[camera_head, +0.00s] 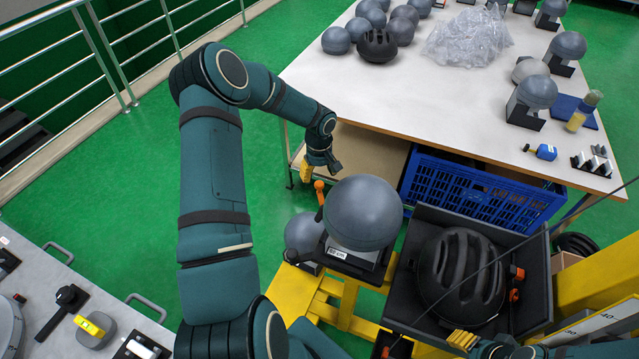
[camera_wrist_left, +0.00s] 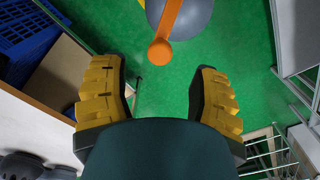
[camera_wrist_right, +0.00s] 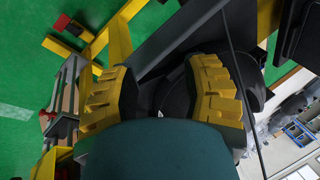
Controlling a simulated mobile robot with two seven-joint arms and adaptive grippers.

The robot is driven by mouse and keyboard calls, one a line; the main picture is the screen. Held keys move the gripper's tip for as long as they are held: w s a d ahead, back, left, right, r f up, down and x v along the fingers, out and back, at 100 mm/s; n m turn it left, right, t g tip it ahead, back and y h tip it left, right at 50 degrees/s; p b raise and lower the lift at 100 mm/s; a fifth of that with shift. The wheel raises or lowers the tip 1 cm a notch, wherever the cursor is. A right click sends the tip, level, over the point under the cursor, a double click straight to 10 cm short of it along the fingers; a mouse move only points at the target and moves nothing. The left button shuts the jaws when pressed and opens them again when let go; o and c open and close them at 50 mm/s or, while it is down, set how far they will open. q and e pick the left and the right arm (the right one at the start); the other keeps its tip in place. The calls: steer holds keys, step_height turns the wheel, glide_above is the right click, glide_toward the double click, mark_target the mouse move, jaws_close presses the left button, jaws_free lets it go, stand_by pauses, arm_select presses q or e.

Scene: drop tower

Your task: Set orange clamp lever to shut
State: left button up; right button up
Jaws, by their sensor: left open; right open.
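The orange clamp lever (camera_head: 319,190) stands up at the left side of a large grey ball-shaped headform (camera_head: 363,212). In the left wrist view the lever's round knob (camera_wrist_left: 160,51) is just ahead of the gap between the fingers, with its arm running up over a grey ball. My left gripper (camera_head: 319,172) is open and empty, just above the lever's end and apart from it as far as I can tell. My right gripper (camera_wrist_right: 160,95) is open near a dark tray; in the head view only its top shows at the bottom right edge.
A black helmet (camera_head: 462,270) sits in a dark tray (camera_head: 398,303) right of the headform. A yellow frame (camera_head: 300,292) is below. A blue crate (camera_head: 470,200) is under the white table (camera_head: 400,100), which holds several grey balls. A thin cable crosses the tray.

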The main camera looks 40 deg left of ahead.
mark_target(319, 183)
arm_select(q)
step_height(319, 183, down, 5)
steer(key=shift+f, duration=0.1)
stand_by(0.3)
jaws_close()
